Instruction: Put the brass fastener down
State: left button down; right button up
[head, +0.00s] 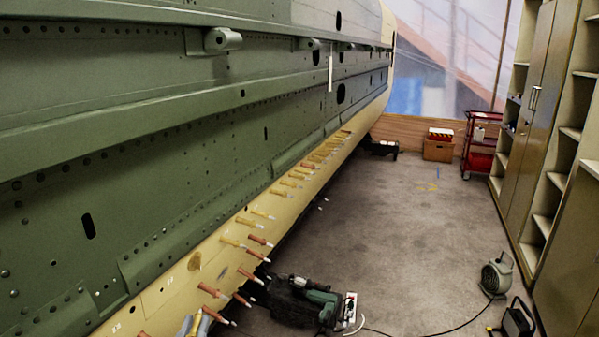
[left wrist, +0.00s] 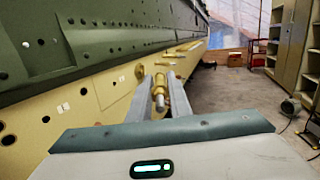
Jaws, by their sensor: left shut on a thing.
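My left gripper (left wrist: 161,100) is shut on a brass fastener (left wrist: 159,97). The fastener sits between the two grey fingers, with its pale tip pointing toward the wrist camera. In the head view only the end of my left gripper (head: 195,326) shows at the bottom edge, close to the cream skin strip (head: 150,300). Several yellow brass fasteners (head: 262,214) and copper-coloured ones (head: 249,275) stick out of that strip. I cannot tell whether the held fastener touches the strip. My right gripper is in neither view.
The green fuselage panel (head: 90,140) fills the left side. A dark tool case with a drill (head: 305,300) is on the floor beside the strip. A fan heater (head: 497,275) and a work lamp (head: 515,320) stand near the cabinets (head: 530,110). The middle floor is clear.

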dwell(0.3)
pick_arm(q)
jog(key=shift+s+f, duration=0.3)
jog(key=shift+s, duration=0.2)
jog(key=s+f, duration=0.3)
jog(key=s, duration=0.5)
jog(key=shift+s, duration=0.3)
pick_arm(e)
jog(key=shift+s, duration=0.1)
